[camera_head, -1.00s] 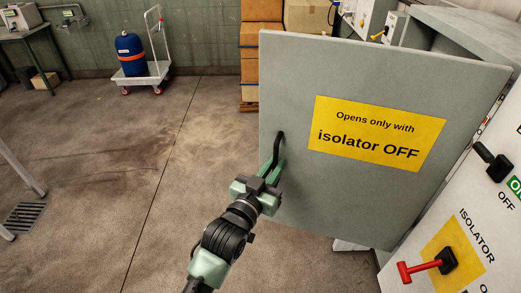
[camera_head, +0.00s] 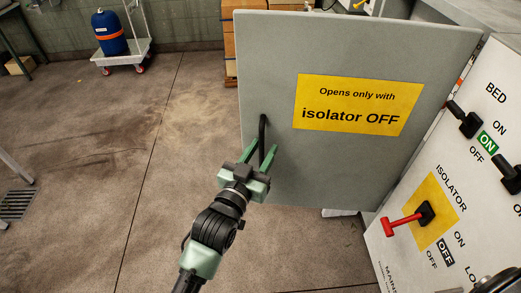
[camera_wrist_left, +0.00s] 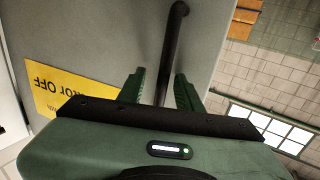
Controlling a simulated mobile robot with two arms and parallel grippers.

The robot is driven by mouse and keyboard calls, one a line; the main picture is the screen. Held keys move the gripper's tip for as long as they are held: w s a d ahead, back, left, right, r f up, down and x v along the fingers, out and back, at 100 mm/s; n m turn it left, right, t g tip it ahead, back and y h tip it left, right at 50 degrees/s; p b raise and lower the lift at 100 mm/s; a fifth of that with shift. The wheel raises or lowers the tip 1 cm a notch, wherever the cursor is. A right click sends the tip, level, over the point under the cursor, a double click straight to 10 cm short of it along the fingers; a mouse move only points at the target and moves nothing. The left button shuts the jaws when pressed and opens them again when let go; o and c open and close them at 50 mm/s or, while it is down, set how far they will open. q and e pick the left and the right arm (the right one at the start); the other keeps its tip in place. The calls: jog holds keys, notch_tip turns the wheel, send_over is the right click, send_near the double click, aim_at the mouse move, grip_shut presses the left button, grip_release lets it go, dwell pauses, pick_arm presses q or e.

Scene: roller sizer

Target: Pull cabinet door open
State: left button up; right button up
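The grey cabinet door (camera_head: 340,165) stands swung out from the cabinet (camera_head: 470,120) on the right. It bears a yellow sign (camera_head: 357,104) reading "Opens only with isolator OFF". Its black bar handle (camera_head: 263,130) is near the door's left edge. My left gripper (camera_head: 257,155) is at the handle's lower part, its green fingers spread on either side. In the left wrist view, the handle (camera_wrist_left: 174,45) runs between the fingers (camera_wrist_left: 160,90), with gaps visible beside it. My right gripper is not in view.
A red isolator lever (camera_head: 401,223) sticks out from the white panel at the right, with black switches (camera_head: 465,120) above it. The floor left of the door is clear.

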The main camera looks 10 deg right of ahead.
pick_arm(q)
jog(key=shift+s+a+f, duration=0.1)
jog(key=shift+s+a, duration=0.05)
jog(key=b+v, duration=0.2)
jog(key=v, duration=0.5)
jog(key=shift+s, duration=0.2)
dwell(0.4)
